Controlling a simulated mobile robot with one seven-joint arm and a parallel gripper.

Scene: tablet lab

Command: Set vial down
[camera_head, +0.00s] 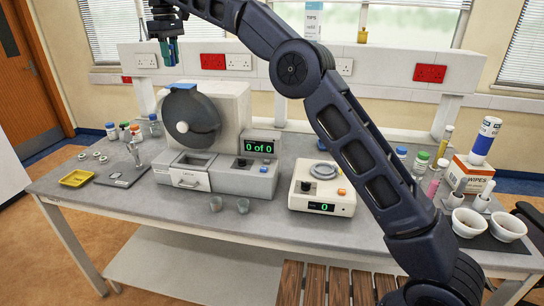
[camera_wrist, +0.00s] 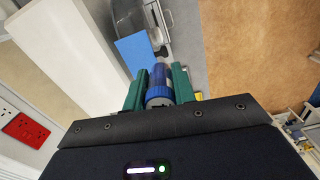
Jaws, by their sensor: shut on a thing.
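The vial (camera_wrist: 158,90) has a ribbed blue cap and a blue, partly see-through body. In the wrist view it sits between the two green fingers of my gripper (camera_wrist: 157,82), which is shut on it. In the head view my gripper (camera_head: 168,50) is raised high at the upper left, above the bench and near the wall sockets. The vial's far end points away from the wrist camera, and nothing visible supports it from below.
A grey-white machine (camera_head: 230,115) with a dark round drum, a blue top piece (camera_head: 183,86) and a "0 of 0" display stands below my gripper.

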